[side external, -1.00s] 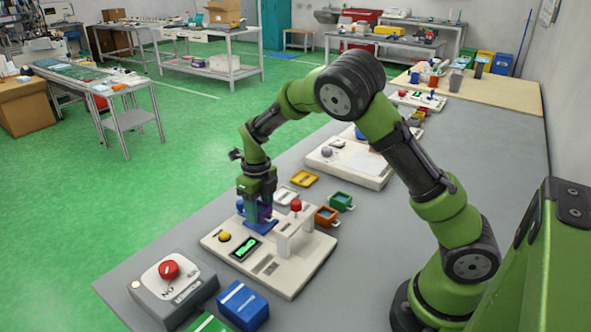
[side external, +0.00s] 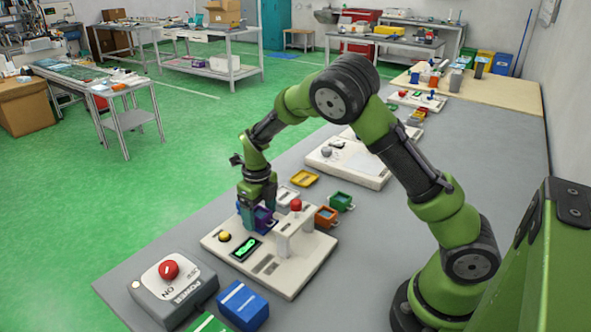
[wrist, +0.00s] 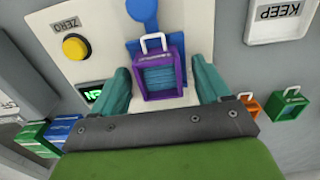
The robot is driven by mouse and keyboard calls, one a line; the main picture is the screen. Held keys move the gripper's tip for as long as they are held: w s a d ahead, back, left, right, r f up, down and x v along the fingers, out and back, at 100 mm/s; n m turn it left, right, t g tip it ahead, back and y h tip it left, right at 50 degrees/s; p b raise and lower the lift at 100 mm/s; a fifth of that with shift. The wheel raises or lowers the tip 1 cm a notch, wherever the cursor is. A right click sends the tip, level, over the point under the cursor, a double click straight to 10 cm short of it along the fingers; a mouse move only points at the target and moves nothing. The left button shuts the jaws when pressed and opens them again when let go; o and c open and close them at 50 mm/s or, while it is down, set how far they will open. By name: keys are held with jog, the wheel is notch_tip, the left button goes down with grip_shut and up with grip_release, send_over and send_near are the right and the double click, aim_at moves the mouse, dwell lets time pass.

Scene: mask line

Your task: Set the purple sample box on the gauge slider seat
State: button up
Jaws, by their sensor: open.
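The purple sample box (wrist: 150,72), with a white loop handle and blue inside, stands between my fingers in the wrist view. It also shows in the side view (side external: 263,214). It appears to be at the blue gauge slider (wrist: 134,48), part of which shows beside and behind it; whether it sits fully on the seat is hidden. My gripper (wrist: 164,70) is open, with one teal finger on each side of the box. A gap shows on the right; contact on the left is hard to tell. In the side view my gripper (side external: 257,208) is low over the white gauge base (side external: 292,273).
A red-knobbed post (side external: 296,205) stands close right of my gripper. A yellow button (side external: 225,237) and a green display (side external: 246,248) are on the base. Orange (side external: 326,216), green (side external: 341,200) and yellow (side external: 304,178) containers lie beyond. A power box (side external: 172,285) stands in front.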

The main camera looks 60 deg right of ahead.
aim_at(260, 212)
notch_tip(260, 212, up, 12)
jog(key=s+a+r+n+t+y, duration=0.1)
jog(key=s+a+r+n+t, duration=0.1)
jog(key=s+n, duration=0.8)
jog(key=s+a+r+n+t+y, duration=0.1)
jog(key=s+a+r+n+t, duration=0.2)
jog(key=s+n, duration=0.8)
notch_tip(260, 212, up, 4)
jog(key=n+t, duration=0.2)
jog(key=n, duration=0.9)
jog(key=shift+s+a+r, duration=0.15)
jog(key=shift+s+r, duration=0.05)
jog(key=shift+s, duration=0.05)
